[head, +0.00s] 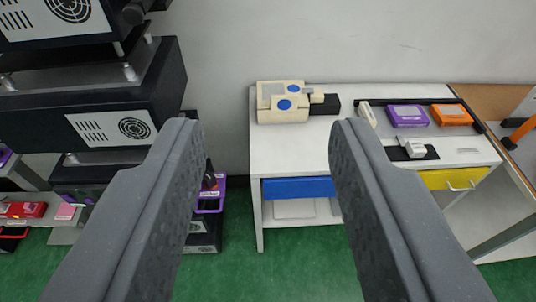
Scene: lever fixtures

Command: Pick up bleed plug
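My gripper (268,140) is open, its two grey fingers wide apart with nothing between them at the tips. It points toward a white table (290,160) against the wall. I cannot tell for certain which item is the bleed plug. A small pale fitting (411,147) lies on a black pad on the table, right of the right fingertip. A cream device with blue round spots (284,105) sits at the table's back left, seen between the fingers and apart from them. The fingers hide part of the table and floor.
A black tray (480,125) holds a purple box (408,115) and an orange box (451,114). Below the tabletop are a blue drawer (298,188) and a yellow drawer (452,178). Stacked black machines (110,125) stand at left. Green floor (300,245) is open in front.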

